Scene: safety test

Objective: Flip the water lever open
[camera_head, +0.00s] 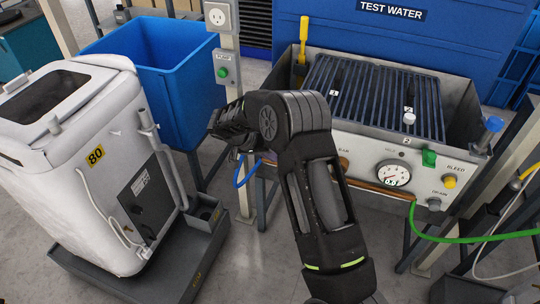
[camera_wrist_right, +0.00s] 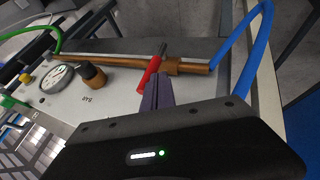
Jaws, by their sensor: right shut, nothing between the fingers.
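The water lever (camera_wrist_right: 149,73) is a red handle on a copper pipe (camera_wrist_right: 185,67) in the right wrist view. It slants across the pipe at a valve fitting. My right gripper (camera_wrist_right: 156,88) is shut and empty, its dark fingertips right by the lever's lower end; whether they touch cannot be told. In the head view my right arm hides the lever, and part of the copper pipe (camera_head: 385,189) shows along the panel's lower edge. The right gripper (camera_head: 238,150) is mostly hidden behind its wrist there. My left gripper is not in view.
A blue hose (camera_wrist_right: 240,48) leaves the pipe's end beside the gripper. The panel carries a pressure gauge (camera_head: 393,175), a green valve (camera_head: 429,157) and a yellow knob (camera_head: 449,182). A blue bin (camera_head: 165,70) and a white wheeled unit (camera_head: 70,150) stand left.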

